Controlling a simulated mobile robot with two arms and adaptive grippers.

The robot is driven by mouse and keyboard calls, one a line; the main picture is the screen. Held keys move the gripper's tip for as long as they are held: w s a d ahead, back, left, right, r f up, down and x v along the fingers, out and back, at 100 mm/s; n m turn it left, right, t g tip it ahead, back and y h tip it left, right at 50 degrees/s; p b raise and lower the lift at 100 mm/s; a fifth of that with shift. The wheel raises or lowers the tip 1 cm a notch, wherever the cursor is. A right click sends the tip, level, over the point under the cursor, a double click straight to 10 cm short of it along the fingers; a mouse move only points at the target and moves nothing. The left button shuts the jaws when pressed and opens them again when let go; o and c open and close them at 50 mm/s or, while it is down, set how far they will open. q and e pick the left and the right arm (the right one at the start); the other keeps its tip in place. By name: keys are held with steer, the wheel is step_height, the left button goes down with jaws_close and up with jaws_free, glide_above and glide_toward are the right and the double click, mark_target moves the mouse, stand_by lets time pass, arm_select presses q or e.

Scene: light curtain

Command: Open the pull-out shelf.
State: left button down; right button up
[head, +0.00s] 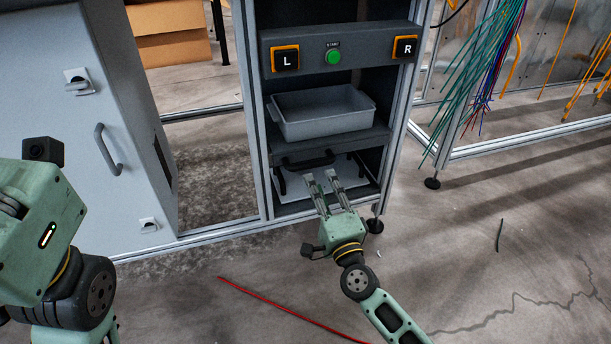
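The pull-out shelf (350,147) is a dark board in the grey cabinet frame, with a black bar handle (308,162) under its front edge. It looks pushed in, level with the frame. A grey bin (325,126) stands on it. My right gripper (322,178) is open, its two fingers apart and pointing towards the handle from in front and just below. The gap to the handle is hard to judge; nothing is between the fingers. My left gripper's green body (38,225) is at the left edge; its fingers are out of the picture.
Above the bin is a panel with L (285,60) and R (405,46) buttons and a green start button (333,57). A lower board (350,178) lies below the shelf. A grey cabinet (80,130) stands left. A red cable (290,312) lies on the floor.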

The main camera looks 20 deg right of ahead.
mark_target(311, 165)
steer(key=w, duration=0.2)
steer(key=w+r, duration=0.1)
steer(key=w, duration=0.2)
steer(key=w+b, duration=0.1)
steer(key=w, duration=0.1)
steer(key=shift+w+a+r, duration=0.1)
steer(key=shift+w+r, duration=0.1)
steer(key=shift+r, duration=0.05)
steer(key=shift+c, duration=0.6)
jaws_close()
